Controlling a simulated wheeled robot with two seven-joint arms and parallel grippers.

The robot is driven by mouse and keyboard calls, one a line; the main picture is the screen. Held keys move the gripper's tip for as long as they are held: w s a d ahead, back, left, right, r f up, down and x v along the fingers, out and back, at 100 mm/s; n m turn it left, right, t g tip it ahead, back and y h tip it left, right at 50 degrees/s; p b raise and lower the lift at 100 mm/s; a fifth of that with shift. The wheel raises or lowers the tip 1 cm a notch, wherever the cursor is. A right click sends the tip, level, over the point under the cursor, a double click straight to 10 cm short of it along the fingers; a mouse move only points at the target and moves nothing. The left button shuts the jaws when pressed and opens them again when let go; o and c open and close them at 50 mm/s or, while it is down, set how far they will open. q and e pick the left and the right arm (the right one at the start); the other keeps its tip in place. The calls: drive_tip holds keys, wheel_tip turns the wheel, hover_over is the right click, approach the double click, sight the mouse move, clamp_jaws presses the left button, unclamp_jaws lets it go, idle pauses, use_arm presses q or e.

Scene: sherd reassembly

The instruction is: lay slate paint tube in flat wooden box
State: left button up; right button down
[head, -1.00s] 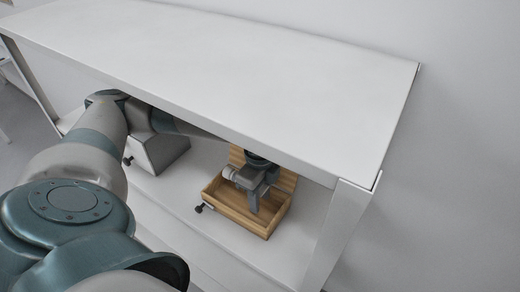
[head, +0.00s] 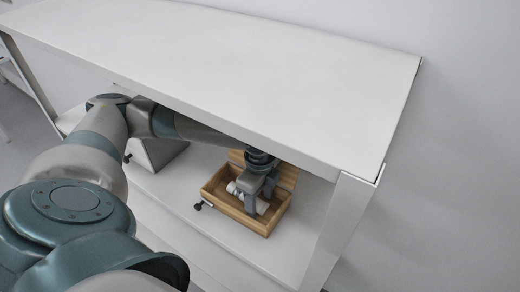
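The flat wooden box (head: 223,203) stands on the lower shelf under the white top, its lid raised at the back. A pale, whitish tube, which I take for the slate paint tube (head: 234,188), lies slanted low inside the box. My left gripper (head: 260,200) reaches down into the box over the tube and hides its middle. Its fingers look spread apart, with the tube low between and beside them. Whether they still touch it is not clear. My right gripper is not in view.
The white upper shelf (head: 240,70) hangs close above my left arm. A side panel (head: 340,235) stands right of the box. A grey box (head: 160,152) sits further left on the lower shelf (head: 175,190). A small dark knob-like piece (head: 203,205) is at the box's left front.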

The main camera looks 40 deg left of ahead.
use_arm(q)
drive_tip(key=shift+r, duration=0.15)
wheel_tip(320, 180, up, 6)
drive_tip(key=shift+r+b, duration=0.25)
drive_tip(key=shift+b, duration=0.65)
drive_tip(key=shift+r, duration=0.4)
drive_tip(key=shift+s+d+f, duration=0.1)
idle(0.5)
